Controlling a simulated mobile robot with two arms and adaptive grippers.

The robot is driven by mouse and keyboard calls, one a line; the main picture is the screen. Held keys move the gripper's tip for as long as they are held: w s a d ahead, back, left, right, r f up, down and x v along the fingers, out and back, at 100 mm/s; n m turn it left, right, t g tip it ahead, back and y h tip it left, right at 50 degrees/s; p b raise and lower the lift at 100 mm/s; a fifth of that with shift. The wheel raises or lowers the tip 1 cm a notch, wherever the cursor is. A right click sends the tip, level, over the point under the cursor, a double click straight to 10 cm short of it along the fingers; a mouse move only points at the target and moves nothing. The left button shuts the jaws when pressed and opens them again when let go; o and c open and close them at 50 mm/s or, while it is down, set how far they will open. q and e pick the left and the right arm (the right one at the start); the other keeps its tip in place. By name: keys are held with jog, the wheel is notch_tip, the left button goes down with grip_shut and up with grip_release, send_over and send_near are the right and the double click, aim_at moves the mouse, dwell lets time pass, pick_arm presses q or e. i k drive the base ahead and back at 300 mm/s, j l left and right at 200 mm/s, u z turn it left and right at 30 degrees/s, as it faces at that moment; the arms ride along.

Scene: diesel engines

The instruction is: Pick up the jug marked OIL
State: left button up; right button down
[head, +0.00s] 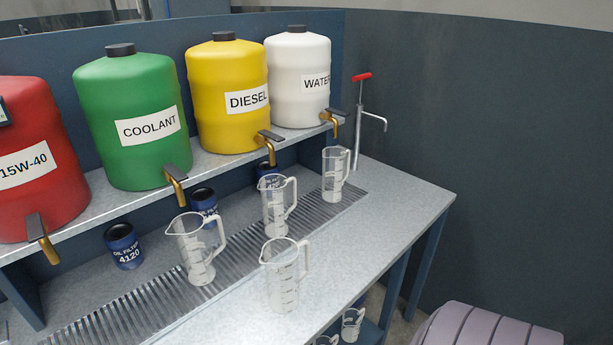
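Several clear jugs with handles and graduation marks stand upright on the bench. One jug (197,250) stands below the green tank, one (275,208) below the yellow tank and one (334,177) below the white tank. Another jug (283,277) stands nearer the bench's front edge. Two more clear jugs (351,325) show partly on a lower level under the bench. I cannot read the word OIL on any jug; their markings are too small. All the bench jugs look empty. Neither of my grippers is in view.
A shelf (120,205) above the bench (385,205) holds tanks with taps: red (40,195) "15W-40", green (130,90) "COOLANT", yellow (225,70) "DIESEL", white (298,60) "WATER".

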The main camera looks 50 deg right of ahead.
aim_at(280, 255)
jog(key=z, duration=1.35)
jog(key=k+j+u, duration=0.1)
jog(key=j, duration=0.3)
jog(key=k+j+u, duration=0.15)
jog(key=j, duration=0.25)
jog(key=k+j+u, duration=0.1)
jog(key=j, duration=0.35)
jog(key=k+j+u, duration=0.1)
jog(key=j, duration=0.3)
